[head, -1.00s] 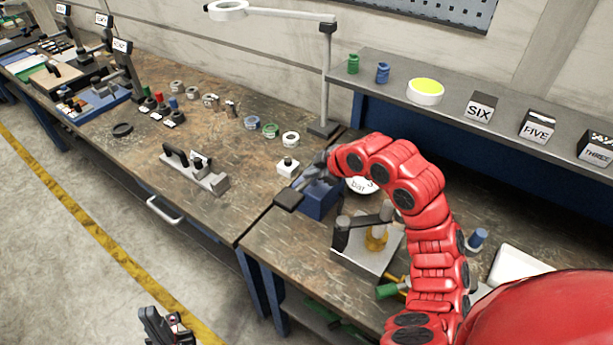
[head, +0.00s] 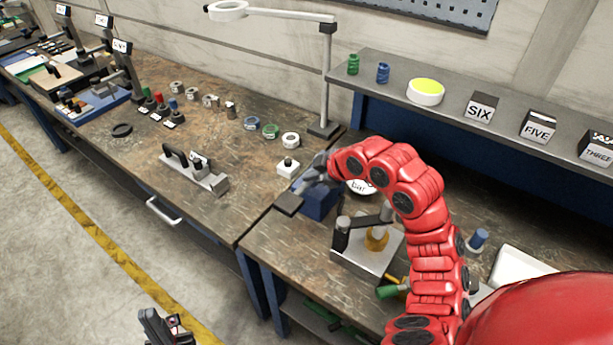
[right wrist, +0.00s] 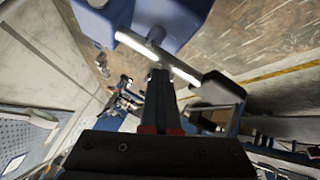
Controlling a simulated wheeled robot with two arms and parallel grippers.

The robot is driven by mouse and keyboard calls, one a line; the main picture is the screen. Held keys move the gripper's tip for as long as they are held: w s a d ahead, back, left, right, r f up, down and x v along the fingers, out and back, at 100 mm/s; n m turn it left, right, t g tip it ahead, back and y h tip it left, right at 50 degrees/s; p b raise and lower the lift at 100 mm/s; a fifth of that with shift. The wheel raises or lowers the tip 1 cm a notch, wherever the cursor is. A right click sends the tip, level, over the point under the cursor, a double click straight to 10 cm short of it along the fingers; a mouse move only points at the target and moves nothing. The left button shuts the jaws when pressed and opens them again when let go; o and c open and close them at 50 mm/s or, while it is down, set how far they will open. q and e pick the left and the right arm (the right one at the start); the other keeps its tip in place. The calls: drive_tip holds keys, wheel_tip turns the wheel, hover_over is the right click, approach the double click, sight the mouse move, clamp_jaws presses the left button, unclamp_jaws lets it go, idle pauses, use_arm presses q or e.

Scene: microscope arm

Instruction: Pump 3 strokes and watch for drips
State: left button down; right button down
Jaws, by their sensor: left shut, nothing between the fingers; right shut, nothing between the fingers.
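A blue pump block (head: 319,204) stands at the bench corner, with a white round gauge marked "bar" (head: 361,187) behind my arm; its needle is unreadable. A lever with a flat black grip (head: 287,204) sticks out on the pump's left. The right wrist view shows the blue body (right wrist: 178,18), the pale metal rod (right wrist: 182,68) and the black grip (right wrist: 220,90). My right gripper (right wrist: 159,76) is shut and empty, fingertips at the rod, perhaps touching it. It shows over the pump (head: 312,178). My left gripper (head: 165,328) is shut and empty, low above the floor. No drips are discernible.
A metal fixture with a brass-coloured part (head: 376,240) stands right of the pump, close to my right arm. A magnifier lamp post (head: 326,85) rises behind.

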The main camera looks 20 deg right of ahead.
drive_tip(key=shift+w+d+r, duration=0.1)
drive_tip(key=shift+d+r, duration=0.05)
drive_tip(key=shift+r, duration=0.55)
drive_tip(key=shift+w+d+r, duration=0.1)
drive_tip(key=shift+r, duration=0.55)
drive_tip(key=shift+r, duration=0.1)
drive_tip(key=r, duration=0.2)
drive_tip(key=r+p, duration=0.1)
drive_tip(key=r, duration=0.2)
drive_tip(key=shift+w+d, duration=0.2)
idle(2.2)
